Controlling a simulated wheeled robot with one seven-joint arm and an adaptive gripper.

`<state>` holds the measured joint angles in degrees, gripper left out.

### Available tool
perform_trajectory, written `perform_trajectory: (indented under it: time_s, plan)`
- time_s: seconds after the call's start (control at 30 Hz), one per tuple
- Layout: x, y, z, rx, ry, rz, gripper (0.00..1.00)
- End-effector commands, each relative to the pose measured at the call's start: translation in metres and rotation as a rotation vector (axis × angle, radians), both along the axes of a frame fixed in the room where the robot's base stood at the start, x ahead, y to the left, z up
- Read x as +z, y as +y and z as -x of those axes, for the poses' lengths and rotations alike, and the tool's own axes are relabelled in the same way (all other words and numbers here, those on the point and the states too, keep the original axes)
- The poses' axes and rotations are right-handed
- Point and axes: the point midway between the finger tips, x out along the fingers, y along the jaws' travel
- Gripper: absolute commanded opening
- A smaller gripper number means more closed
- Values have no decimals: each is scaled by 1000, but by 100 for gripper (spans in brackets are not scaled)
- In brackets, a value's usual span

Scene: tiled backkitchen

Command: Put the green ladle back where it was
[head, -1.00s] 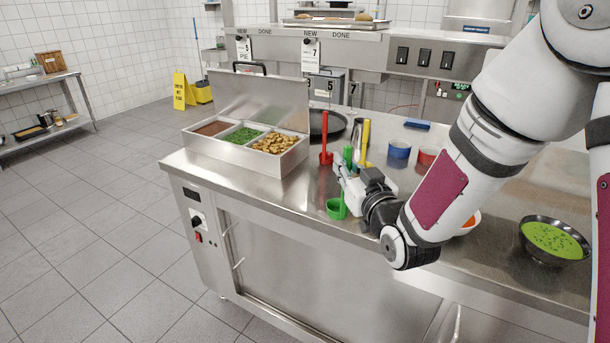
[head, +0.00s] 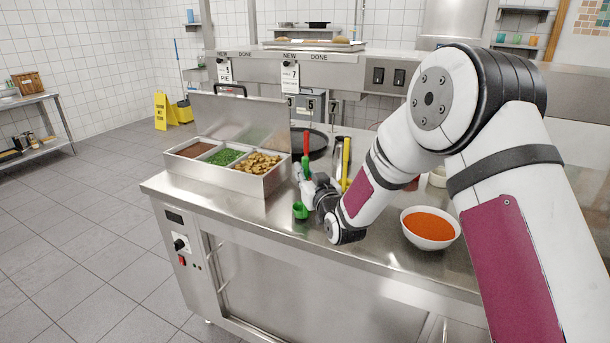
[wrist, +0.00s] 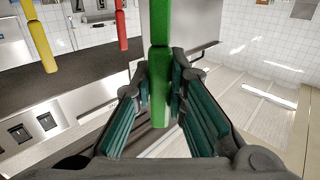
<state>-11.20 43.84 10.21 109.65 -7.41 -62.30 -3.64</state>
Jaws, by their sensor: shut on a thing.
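The green ladle (head: 300,210) is held upright over the counter's front part in the head view, with its cup low. In the wrist view its green handle (wrist: 159,85) stands between the two fingers of my gripper (wrist: 160,105), which is shut on it. In the head view my gripper (head: 305,182) is partly hidden by my own wrist. A red-handled ladle (head: 305,148) and a yellow-handled one (head: 346,160) stand behind it. In the wrist view the red handle (wrist: 121,25) and yellow handle (wrist: 40,38) show at upper left.
A steel food container (head: 276,182) with three filled compartments and a raised lid stands left of my gripper. A white bowl of orange soup (head: 430,228) is on the right. A dark pan (head: 318,139) lies behind. The counter's front edge (head: 240,222) is near the ladle.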

Motion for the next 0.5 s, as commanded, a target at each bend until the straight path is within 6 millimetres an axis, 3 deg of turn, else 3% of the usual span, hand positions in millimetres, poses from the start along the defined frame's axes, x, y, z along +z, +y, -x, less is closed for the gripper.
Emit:
perform_trajectory:
  time_s: [0.47,0.5]
  plan:
    - [-10,0,0,0,-2,-1,0]
    - [-10,0,0,0,-2,-1,18]
